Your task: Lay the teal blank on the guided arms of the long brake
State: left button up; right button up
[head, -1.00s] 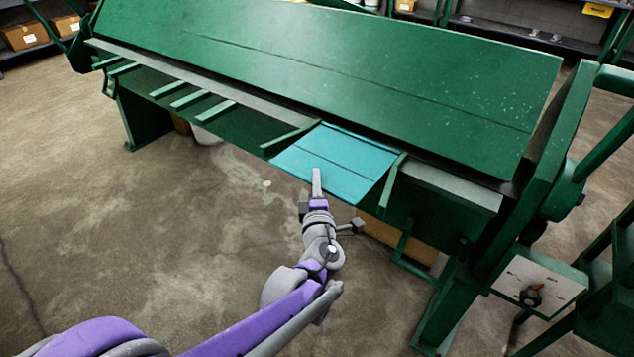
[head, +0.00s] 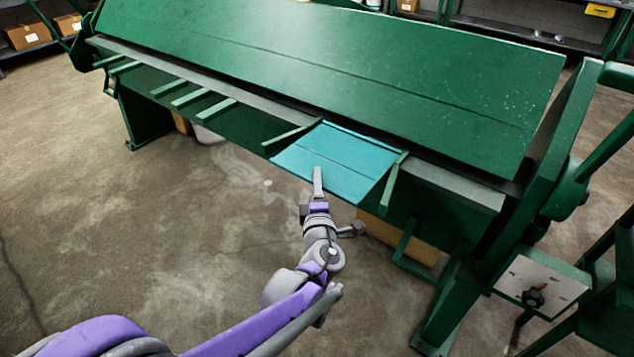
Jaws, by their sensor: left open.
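The teal blank (head: 345,165) lies on the front of the long green brake (head: 330,65), between two green guided arms, the left one (head: 292,135) and the right one (head: 393,181). A dark line runs across the blank. Its back edge reaches the brake's grey bed. My left gripper (head: 318,182) is open at the blank's front edge, with a finger overlapping it in the picture. I cannot tell whether it touches the blank. My right gripper is out of view.
Several more green arms (head: 205,112) stick out from the brake further left. A control plate with a knob (head: 535,290) stands at the right, near a green frame. Boxes (head: 25,35) sit on shelves at the back left. The concrete floor in front is clear.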

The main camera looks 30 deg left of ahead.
pick_arm(q)
jog(key=shift+r+p, duration=0.4)
jog(key=shift+r, duration=0.15)
jog(key=p+v, duration=0.2)
jog(key=v, duration=0.9)
jog(key=s+a+f+n+g+h, duration=0.15)
jog(key=s+f+n+g, duration=0.35)
jog(key=n, duration=0.8)
jog(key=s+f+n+g+h, duration=0.25)
jog(key=s+f+n, duration=0.35)
jog(key=n, duration=0.7)
jog(key=s+d+f+n+g+h, duration=0.3)
jog(key=s+d+n+h, duration=0.3)
jog(key=n, duration=1.5)
jog(key=s+d, duration=0.2)
jog(key=d, duration=0.2)
jog(key=shift+s+d, duration=0.25)
jog(key=shift+s, duration=0.1)
jog(key=shift+c, duration=0.4)
